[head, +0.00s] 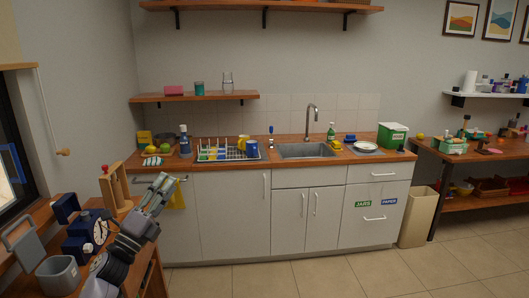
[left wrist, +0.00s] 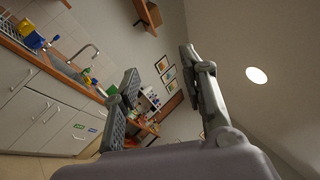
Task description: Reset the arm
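My left gripper (head: 166,183) is raised in front of the left end of the kitchen counter (head: 225,166), its arm coming up from the bottom left. Its fingers point up and to the right. In the left wrist view the two fingers of the left gripper (left wrist: 160,72) stand apart with nothing between them. My right gripper and arm are not in view.
A small wooden table on the left holds a grey bin (head: 58,275), a blue device (head: 85,240) and a wooden stand (head: 114,190), close to my left arm. A tall beige bin (head: 418,217) stands right of the cabinets. The tiled floor (head: 350,277) ahead is clear.

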